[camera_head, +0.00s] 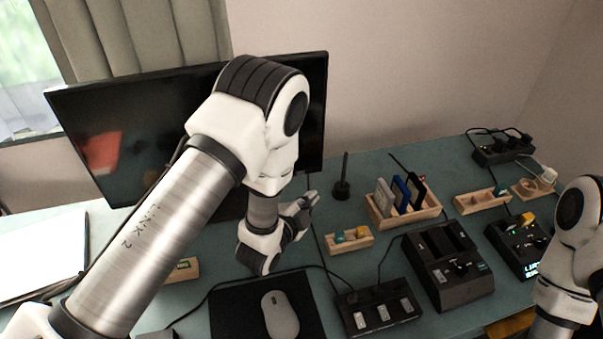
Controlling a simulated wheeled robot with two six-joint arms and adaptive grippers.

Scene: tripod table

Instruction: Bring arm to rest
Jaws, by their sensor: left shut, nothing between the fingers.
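My left arm comes in from the left, bends at a high elbow in front of the monitor and reaches down over the desk. My left gripper (305,204) is shut with nothing held. It is in front of the monitor's lower right part, left of the black pen stand (342,190) and above a small wooden tray (349,241). I cannot tell its exact height over the desk. My right arm shows at the right edge, and its gripper is out of view.
The black monitor (120,140) stands behind my left arm. A wooden rack (405,217) holds several upright cards. Black devices (445,270) with cables fill the right side. A white mouse (279,315) lies on a dark mat (232,311). Papers (40,250) lie at left.

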